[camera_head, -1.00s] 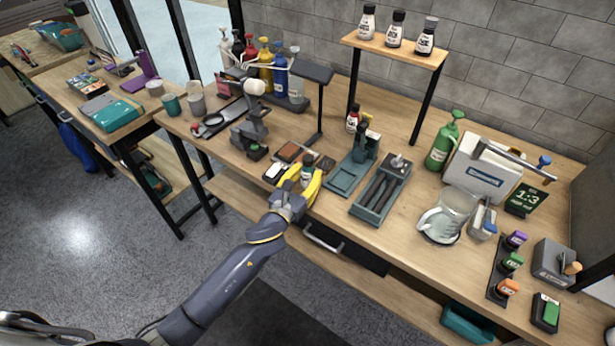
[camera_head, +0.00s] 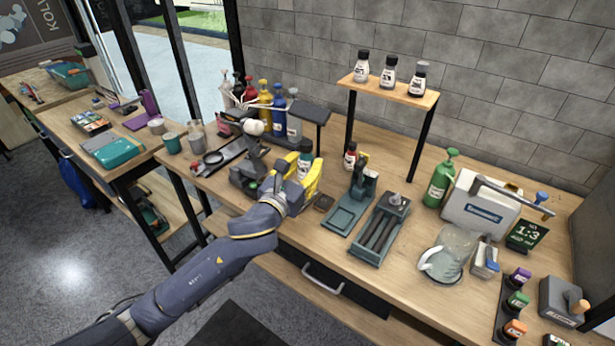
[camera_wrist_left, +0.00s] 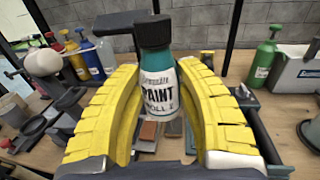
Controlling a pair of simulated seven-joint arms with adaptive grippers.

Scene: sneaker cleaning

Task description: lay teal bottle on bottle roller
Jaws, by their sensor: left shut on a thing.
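The teal bottle (camera_head: 305,160) has a white label and dark cap; it also shows in the left wrist view (camera_wrist_left: 155,60), with "PAINT" on the label. My left gripper (camera_head: 300,185) has yellow fingers and is shut on the bottle; its fingers (camera_wrist_left: 160,100) are on both sides of it. The bottle is roughly upright, held above the workbench. The bottle roller (camera_head: 379,232), a dark teal tray with two dark rods, lies empty on the bench to the right of my left gripper. My right gripper is not in view.
A teal press-like stand (camera_head: 350,205) stands between my left gripper and the roller. A glass pitcher (camera_head: 449,255) is right of the roller. A wooden shelf (camera_head: 390,88) with several bottles rises behind it. A black-topped post (camera_head: 310,110) stands behind my gripper.

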